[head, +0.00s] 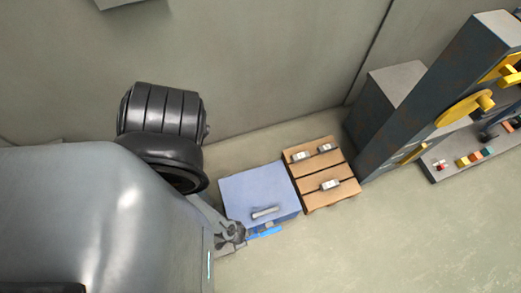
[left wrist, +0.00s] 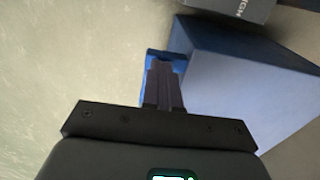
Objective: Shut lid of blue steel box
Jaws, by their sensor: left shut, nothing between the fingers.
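The blue steel box (head: 252,184) stands on the floor just right of my left arm in the head view. Its pale blue top looks flat, with a silver bar handle (head: 265,212) near the front edge. I cannot tell whether the lid is fully shut. A bright blue piece (head: 264,232) shows low at the box's front; it also shows in the left wrist view (left wrist: 151,56). My left gripper (head: 242,236) is shut and empty beside the box's front. In the left wrist view its fingers (left wrist: 161,66) overlap the bright blue piece; contact is unclear. The box (left wrist: 240,85) fills the right there.
A wooden pallet (head: 318,173) with several small metallic blocks is right of the box. Black ribbed cylinder (head: 165,108) stands behind my arm. A dark steel machine (head: 430,95) with yellow parts is at right. The floor (head: 350,250) in front is clear.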

